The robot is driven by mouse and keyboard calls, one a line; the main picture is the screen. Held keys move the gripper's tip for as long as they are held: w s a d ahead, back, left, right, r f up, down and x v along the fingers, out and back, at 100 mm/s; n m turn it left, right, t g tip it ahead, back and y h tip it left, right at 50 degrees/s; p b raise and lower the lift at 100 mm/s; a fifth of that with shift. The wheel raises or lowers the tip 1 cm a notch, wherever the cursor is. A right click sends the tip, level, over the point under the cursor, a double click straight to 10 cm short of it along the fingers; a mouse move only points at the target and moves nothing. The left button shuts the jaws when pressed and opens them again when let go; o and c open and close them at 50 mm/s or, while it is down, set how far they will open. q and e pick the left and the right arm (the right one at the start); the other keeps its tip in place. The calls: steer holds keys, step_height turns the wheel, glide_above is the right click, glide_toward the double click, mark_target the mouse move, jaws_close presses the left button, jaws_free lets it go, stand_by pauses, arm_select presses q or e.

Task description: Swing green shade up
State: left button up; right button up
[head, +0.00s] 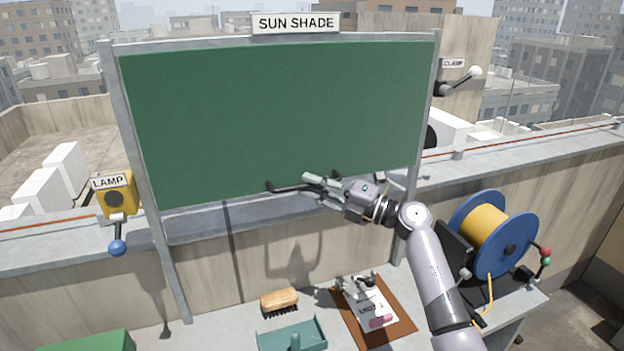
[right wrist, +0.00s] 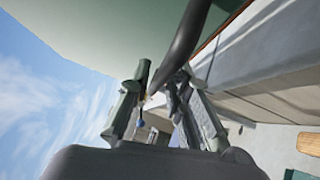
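The green shade (head: 270,110) is a large flat panel hanging between two grey posts, under a sign reading SUN SHADE. A dark handle (head: 284,187) shows at its lower edge. My right gripper (head: 318,184) is at this handle, at the bottom of the panel right of its middle. In the right wrist view the dark curved handle (right wrist: 187,42) runs in between my two fingers (right wrist: 160,88), which close in on both its sides. Part of the handle is hidden behind the fingers. My left gripper is not in view.
A yellow LAMP box (head: 116,200) with a blue-knobbed lever is at left. A CLAMP lever (head: 460,80) is at the right post. Below lie a brush (head: 279,301), a teal tray (head: 292,336) and a clipboard (head: 402,318). A blue-and-yellow reel (head: 485,232) stands right of my arm.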

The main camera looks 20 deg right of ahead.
steer(key=shift+w+a, duration=0.15)
steer(key=shift+a, duration=0.05)
steer(key=shift+c, duration=0.6)
jaws_close()
